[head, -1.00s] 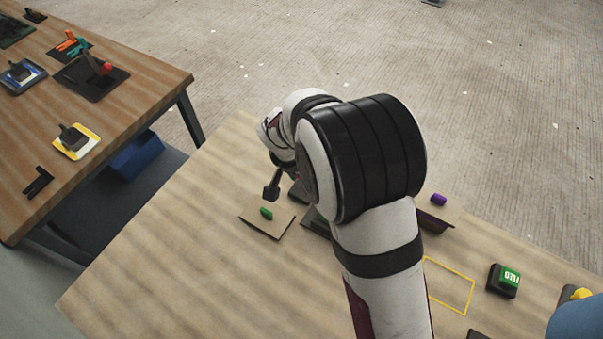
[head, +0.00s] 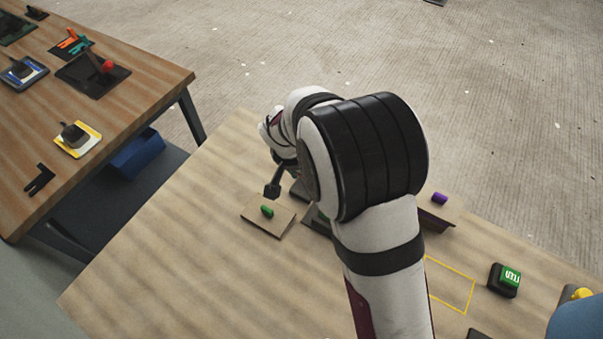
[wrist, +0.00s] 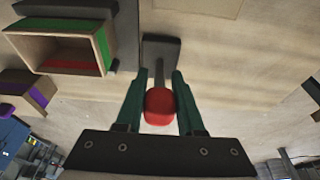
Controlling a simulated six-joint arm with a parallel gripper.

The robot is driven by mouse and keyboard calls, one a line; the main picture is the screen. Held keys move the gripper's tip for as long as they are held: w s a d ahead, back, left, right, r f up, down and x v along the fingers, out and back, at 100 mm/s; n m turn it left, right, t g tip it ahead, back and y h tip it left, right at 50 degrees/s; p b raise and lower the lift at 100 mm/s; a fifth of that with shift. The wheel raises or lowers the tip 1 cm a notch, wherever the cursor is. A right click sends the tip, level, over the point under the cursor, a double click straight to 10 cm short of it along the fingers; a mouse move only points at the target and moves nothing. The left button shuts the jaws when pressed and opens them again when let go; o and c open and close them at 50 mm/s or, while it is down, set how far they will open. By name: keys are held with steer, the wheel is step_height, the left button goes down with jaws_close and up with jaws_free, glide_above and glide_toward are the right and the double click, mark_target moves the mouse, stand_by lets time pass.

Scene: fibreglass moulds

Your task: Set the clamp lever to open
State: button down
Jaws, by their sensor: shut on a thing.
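In the wrist view, my gripper (wrist: 159,77) has its two green fingers on either side of a red knob (wrist: 159,106). It is shut on this knob. The knob is on the end of a dark lever stem (wrist: 159,72), which rises from a dark grey base plate (wrist: 161,48) on the wooden table. In the head view my arm hides the gripper and the held knob. I cannot tell from these views whether the lever stands at open or closed.
An open wooden box (wrist: 105,48) with green and red inside lies left of the lever in the wrist view. In the head view, a green piece (head: 267,211) lies on a tan board, and a green-topped block (head: 510,276) stands right of a yellow outline (head: 452,258).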

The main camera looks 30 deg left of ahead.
steer(key=c, duration=0.5)
jaws_free()
steer(key=shift+f, duration=0.1)
steer(key=v, duration=1.6)
steer(key=shift+f, duration=0.1)
steer(key=shift+c, duration=0.7)
steer(key=w+g, duration=0.1)
steer(key=w, duration=0.2)
steer(key=w+r+g, duration=0.1)
steer(key=w, duration=0.3)
steer(key=w+g, duration=0.1)
steer(key=w, duration=0.3)
steer(key=shift+d+r, duration=0.15)
steer(key=shift+r, duration=0.25)
jaws_close()
steer(key=s+f, duration=0.4)
steer(key=f, duration=0.6)
steer(key=shift+f, duration=0.3)
